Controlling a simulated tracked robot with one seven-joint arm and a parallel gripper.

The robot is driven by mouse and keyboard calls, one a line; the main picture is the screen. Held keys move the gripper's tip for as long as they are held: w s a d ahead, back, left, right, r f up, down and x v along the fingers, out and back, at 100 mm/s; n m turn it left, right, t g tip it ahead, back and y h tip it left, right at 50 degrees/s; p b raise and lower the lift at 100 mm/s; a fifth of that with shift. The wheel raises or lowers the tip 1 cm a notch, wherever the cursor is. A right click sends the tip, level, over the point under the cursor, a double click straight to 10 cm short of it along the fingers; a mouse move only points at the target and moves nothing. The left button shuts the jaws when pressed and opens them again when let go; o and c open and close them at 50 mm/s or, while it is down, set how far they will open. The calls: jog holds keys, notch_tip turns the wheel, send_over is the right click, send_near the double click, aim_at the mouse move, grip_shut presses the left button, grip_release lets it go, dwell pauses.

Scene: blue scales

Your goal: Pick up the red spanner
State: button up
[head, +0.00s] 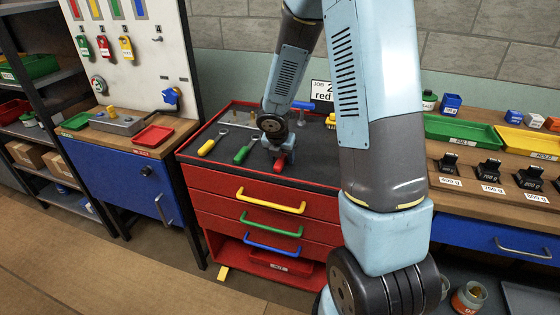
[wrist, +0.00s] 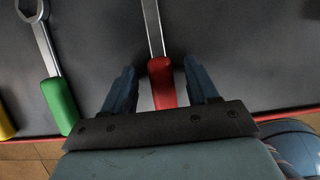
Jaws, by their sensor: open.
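The red spanner (wrist: 162,82) lies on the dark top of the red tool cabinet, its red handle toward the cabinet's front edge and its metal shank pointing away. In the head view its red handle (head: 279,165) shows just below my gripper (head: 283,155). In the wrist view my gripper (wrist: 160,85) is open, with one blue finger on each side of the red handle and a gap on both sides. The spanner's far end is out of the wrist view, and the arm hides part of it in the head view. I cannot tell the fingers' exact height above the top.
A green spanner (wrist: 60,98) lies close to the left, and a yellow-handled tool (head: 207,147) lies beyond it. The red cabinet (head: 235,190) has a raised red rim. A blue tool (head: 302,105) and a sign (head: 321,92) stand at the back.

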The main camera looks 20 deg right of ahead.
grip_shut()
dwell(0.5)
jog(key=shift+r, duration=0.1)
